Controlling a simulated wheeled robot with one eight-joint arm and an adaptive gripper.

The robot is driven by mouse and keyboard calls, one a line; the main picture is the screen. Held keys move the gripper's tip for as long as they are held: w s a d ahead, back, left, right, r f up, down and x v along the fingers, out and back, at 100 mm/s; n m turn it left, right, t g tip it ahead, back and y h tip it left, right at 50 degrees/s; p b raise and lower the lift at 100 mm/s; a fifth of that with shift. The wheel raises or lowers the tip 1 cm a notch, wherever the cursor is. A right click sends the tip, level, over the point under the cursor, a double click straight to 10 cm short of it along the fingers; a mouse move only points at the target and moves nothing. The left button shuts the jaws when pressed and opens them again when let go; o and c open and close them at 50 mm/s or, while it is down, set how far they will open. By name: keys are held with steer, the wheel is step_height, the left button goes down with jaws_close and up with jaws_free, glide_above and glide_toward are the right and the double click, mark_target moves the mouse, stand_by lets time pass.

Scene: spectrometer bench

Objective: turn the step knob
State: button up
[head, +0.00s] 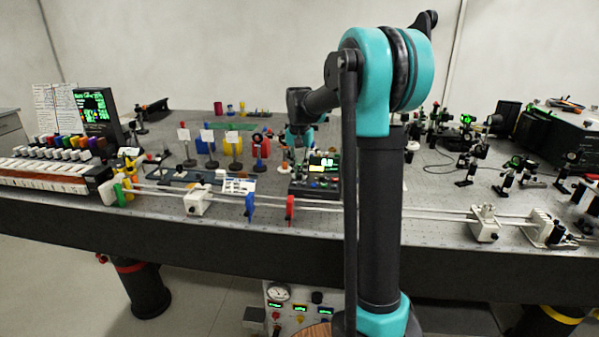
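A small dark control box (322,189) with a lit green and yellow display and small controls along its front sits on the bench, partly behind my arm. I cannot single out the step knob; the controls on this box are too small to tell apart. My arm reaches forward over the bench, and my gripper (298,154) hangs by the back left of the control box. It is small and dark here, and its fingers do not show clearly. I cannot tell whether it touches anything.
The optical bench (150,214) is crowded. Several colored posts stand left of the gripper, and a long white rail (385,210) with small mounts runs along the front edge. Black optics and a large black box (555,135) stand at the right. A panel (290,310) with a gauge is below.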

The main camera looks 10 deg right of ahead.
mark_target(300, 174)
steer(key=o, duration=0.4)
steer(key=shift+o, duration=0.2)
steer(key=shift+r, duration=0.1)
step_height(300, 174, up, 12)
stand_by(0.4)
